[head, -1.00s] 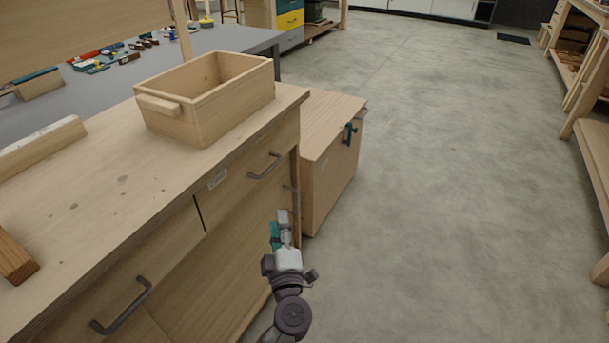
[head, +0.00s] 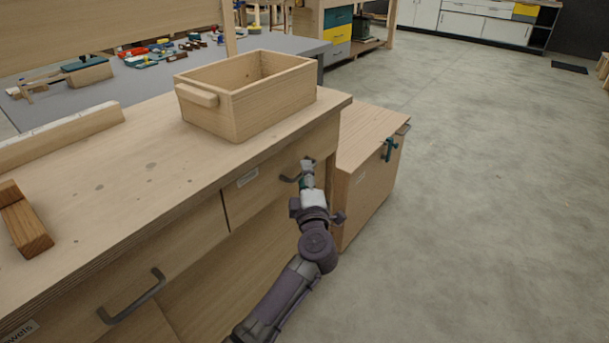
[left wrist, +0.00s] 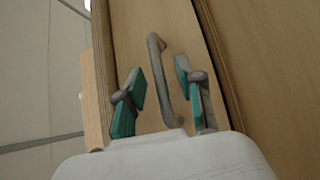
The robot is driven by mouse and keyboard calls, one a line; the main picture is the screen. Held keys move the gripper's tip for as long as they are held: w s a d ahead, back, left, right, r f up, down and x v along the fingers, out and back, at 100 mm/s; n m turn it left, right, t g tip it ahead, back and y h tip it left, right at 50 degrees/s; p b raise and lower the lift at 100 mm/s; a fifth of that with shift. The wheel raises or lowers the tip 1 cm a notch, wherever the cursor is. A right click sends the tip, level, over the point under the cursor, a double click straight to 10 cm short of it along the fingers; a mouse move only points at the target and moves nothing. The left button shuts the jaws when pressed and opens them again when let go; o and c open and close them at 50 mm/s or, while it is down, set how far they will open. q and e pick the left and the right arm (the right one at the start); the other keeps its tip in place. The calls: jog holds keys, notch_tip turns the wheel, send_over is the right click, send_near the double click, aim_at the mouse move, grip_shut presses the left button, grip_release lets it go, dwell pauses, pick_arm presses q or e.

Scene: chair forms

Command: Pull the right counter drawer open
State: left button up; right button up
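The right counter drawer (head: 262,190) is a pale wooden front with a small label, below the worktop, and it looks flush with the counter. Its grey bar handle (head: 289,179) is partly hidden by my left gripper (head: 307,172), which is at the handle. In the left wrist view the handle (left wrist: 160,80) stands between the teal finger pads of my left gripper (left wrist: 163,95), with gaps on both sides, so the gripper is open around it. Whether a finger touches it is unclear. My right gripper is not in view.
An open wooden box (head: 245,100) stands on the worktop (head: 120,190) above the drawer. The left drawer has its own handle (head: 132,297). A wooden cabinet (head: 365,170) with a teal clamp stands beyond the counter. The floor (head: 480,210) to the right is clear.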

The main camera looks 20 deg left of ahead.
pick_arm(q)
jog(key=shift+w+a+r, duration=0.1)
jog(key=shift+w+a, duration=0.15)
jog(key=shift+w, duration=0.35)
grip_shut()
